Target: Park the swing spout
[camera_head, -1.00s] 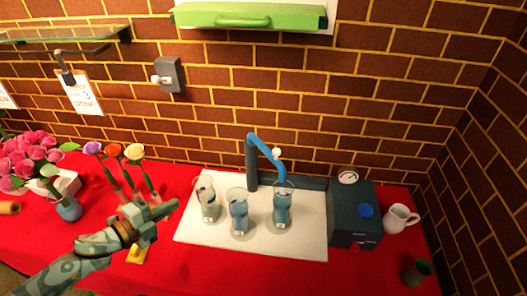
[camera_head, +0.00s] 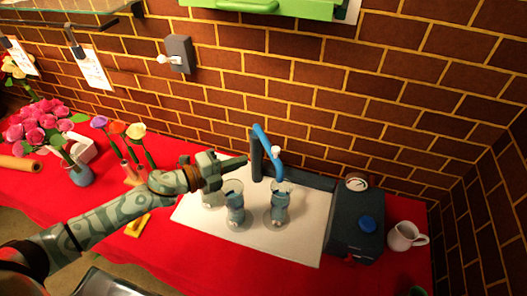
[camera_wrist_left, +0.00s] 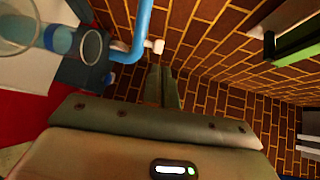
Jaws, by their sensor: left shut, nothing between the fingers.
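The swing spout (camera_head: 265,143) is a blue bent tube on a dark post, with a white knob (camera_head: 276,150) near its outer end. It points toward the right glass (camera_head: 279,205). In the left wrist view the blue spout (camera_wrist_left: 142,30) and its white knob (camera_wrist_left: 155,46) show close to the fingers. My left gripper (camera_head: 240,162) is shut and empty, its tip just left of the spout post, apart from the knob as far as I can see. It also shows in the left wrist view (camera_wrist_left: 162,80). My right gripper is not in view.
A middle glass (camera_head: 234,205) and a left glass, partly hidden by my gripper, stand on the white mat (camera_head: 290,245). A dark blue machine (camera_head: 356,225) and a white jug (camera_head: 403,236) stand at right. Flowers (camera_head: 125,138) stand at left. A brick wall closes the back.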

